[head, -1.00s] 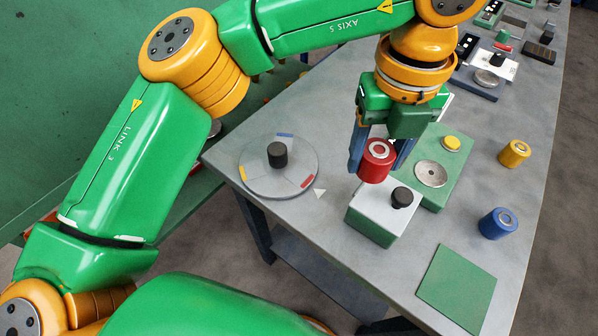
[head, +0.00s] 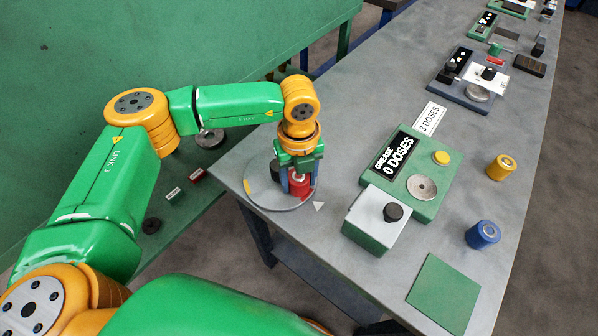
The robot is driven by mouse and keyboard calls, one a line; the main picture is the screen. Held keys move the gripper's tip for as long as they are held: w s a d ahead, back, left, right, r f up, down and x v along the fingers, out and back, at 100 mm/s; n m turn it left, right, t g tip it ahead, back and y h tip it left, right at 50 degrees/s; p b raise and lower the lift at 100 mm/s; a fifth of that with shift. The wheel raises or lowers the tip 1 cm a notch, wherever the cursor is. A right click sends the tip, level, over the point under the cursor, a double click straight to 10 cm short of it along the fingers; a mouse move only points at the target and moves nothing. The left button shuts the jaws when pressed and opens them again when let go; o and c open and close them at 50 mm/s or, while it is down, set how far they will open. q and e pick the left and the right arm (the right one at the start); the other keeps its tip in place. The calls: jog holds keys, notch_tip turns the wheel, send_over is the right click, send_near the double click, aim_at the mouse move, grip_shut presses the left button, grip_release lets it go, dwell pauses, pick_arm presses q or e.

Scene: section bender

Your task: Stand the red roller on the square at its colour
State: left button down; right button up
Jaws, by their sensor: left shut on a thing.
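The red roller (head: 300,190) is between the fingers of my left gripper (head: 299,183), which is shut on it. It looks upright, at the right side of the round grey disc (head: 262,198). I cannot tell whether its base touches the disc. The disc's yellow mark (head: 246,187) shows at its left edge. The roller and gripper cover most of the red mark's area, and the blue mark is hidden. A black knob (head: 275,170) at the disc's middle is partly behind the gripper. My right gripper is not in view.
A green grease unit (head: 440,186) reads 0 DOSES, beside a "3 DOSES" card (head: 430,119). A white-topped box (head: 377,222) with a black knob stands in front. A yellow roller (head: 500,168) and a blue roller (head: 482,235) stand right. A green pad (head: 443,293) lies near the front.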

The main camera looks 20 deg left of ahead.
aim_at(299, 177)
pick_arm(q)
jog(key=shift+f, duration=0.15)
jog(key=c, duration=0.6)
grip_release()
jog(key=shift+f+b, duration=0.1)
jog(key=shift+b, duration=0.2)
jog(key=o, duration=0.4)
jog(key=shift+r+p, duration=0.3)
jog(key=shift+r, duration=0.05)
jog(key=shift+r+b, duration=0.35)
notch_tip(299, 177, up, 11)
jog(key=shift+r+b, duration=0.1)
jog(key=shift+b, duration=0.9)
